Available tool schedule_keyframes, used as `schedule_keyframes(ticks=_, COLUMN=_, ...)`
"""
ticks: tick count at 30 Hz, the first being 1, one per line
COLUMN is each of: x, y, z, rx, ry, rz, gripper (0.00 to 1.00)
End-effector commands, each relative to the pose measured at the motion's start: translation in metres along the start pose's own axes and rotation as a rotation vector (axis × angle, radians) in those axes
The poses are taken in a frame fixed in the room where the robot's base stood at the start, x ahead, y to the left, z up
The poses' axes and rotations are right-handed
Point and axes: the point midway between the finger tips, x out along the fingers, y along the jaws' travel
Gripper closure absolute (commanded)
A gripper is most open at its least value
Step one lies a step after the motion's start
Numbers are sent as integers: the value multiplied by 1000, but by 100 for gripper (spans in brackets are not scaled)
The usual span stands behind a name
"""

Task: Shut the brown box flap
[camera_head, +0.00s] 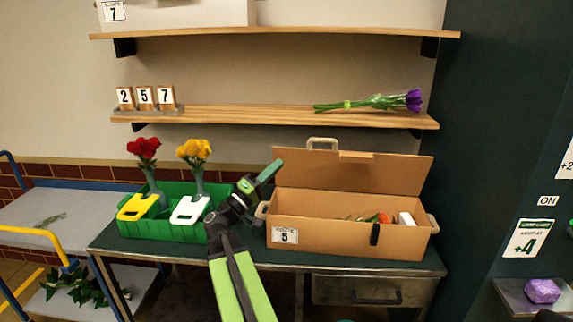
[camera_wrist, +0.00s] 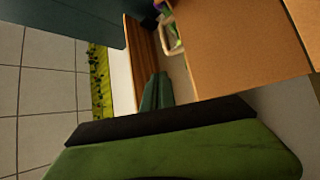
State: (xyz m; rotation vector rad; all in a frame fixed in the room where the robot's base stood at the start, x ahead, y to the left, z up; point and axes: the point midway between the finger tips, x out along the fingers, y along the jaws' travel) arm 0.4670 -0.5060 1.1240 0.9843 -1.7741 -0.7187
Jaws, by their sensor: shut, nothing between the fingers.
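The brown box (camera_head: 345,238) stands on the right half of the table, with a "5" card on its front and a black latch strip. Its flap (camera_head: 352,172) is open and stands up along the back edge. Inside are an orange item, some green and a white block, partly hidden by the front wall. My gripper (camera_head: 275,168) is shut and empty, at the flap's left end and above the box's left handle. In the wrist view its green fingers (camera_wrist: 157,92) are beside a large brown panel (camera_wrist: 240,45); I cannot tell whether they touch it.
A green crate (camera_head: 170,228) with red and yellow flowers in vases and yellow and white tags stands left of my arm. A shelf (camera_head: 270,117) with purple flowers runs above the box. A dark wall (camera_head: 500,110) is close on the right.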

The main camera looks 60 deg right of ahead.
Motion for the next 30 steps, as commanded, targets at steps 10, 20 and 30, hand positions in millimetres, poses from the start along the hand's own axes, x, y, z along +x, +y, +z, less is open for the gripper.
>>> schedule_keyframes(ticks=10, x=-35, y=9, z=-1, rx=0, ry=1, rz=0, gripper=100)
schedule_keyframes(ticks=20, x=53, y=12, z=26, rx=-27, ry=-182, rz=-309, gripper=100)
schedule_keyframes(ticks=30, x=131, y=10, z=65, rx=159, ry=-464, rz=-889, gripper=100)
